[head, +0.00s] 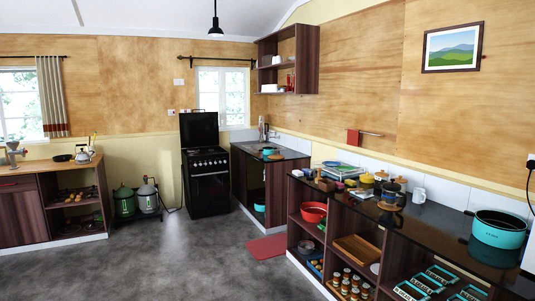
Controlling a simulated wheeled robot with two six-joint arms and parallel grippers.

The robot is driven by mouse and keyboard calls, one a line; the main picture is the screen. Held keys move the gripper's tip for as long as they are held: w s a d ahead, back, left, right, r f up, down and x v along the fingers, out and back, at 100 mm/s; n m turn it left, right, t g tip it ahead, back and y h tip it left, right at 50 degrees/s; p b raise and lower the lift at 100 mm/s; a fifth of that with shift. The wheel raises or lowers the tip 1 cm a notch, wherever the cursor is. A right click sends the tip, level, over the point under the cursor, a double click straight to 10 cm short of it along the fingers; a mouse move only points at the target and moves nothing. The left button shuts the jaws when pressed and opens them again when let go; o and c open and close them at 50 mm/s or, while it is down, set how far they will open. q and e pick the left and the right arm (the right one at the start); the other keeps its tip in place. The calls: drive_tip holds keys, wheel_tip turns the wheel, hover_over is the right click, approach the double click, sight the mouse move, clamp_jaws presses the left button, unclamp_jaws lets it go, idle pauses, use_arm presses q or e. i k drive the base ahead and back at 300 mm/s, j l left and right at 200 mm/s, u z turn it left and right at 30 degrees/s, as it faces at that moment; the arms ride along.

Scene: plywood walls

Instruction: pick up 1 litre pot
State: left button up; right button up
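Several pots are in view, and I cannot tell which one is the 1 litre pot. A large teal pot (498,230) with a dark rim and unreadable lettering stands on the dark counter at the far right. A dark pot (391,192) stands on the same counter, further left, near yellow lidded pots (367,178). A small teal vessel (268,152) is on the far counter by the corner. Another teal vessel (259,208) is on the shelf below it. Neither of my grippers is in view.
The dark right-hand counter (435,222) has open shelves below with a red bowl (314,212), jars and teal boxes. A black stove (208,182) stands at the back. A red mat (267,247) lies on the floor. The grey floor (175,260) in the middle is clear.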

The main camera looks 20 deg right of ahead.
sight(266, 150)
drive_tip(key=i, duration=2.1)
drive_tip(key=i+j+z, duration=0.1)
drive_tip(key=i, duration=2)
drive_tip(key=i+l+z, duration=0.15)
drive_tip(key=i+z, duration=0.25)
drive_tip(key=i, duration=0.3)
drive_tip(key=i+z, duration=0.4)
drive_tip(key=i, duration=0.25)
drive_tip(key=i+j+z, duration=0.4)
drive_tip(key=i, duration=0.25)
drive_tip(key=i+j+z, duration=0.25)
drive_tip(key=i+z, duration=0.15)
drive_tip(key=i, duration=0.15)
drive_tip(key=i+j+z, duration=0.4)
drive_tip(key=i, duration=0.15)
drive_tip(key=i+j+z, duration=0.4)
drive_tip(key=j, duration=0.2)
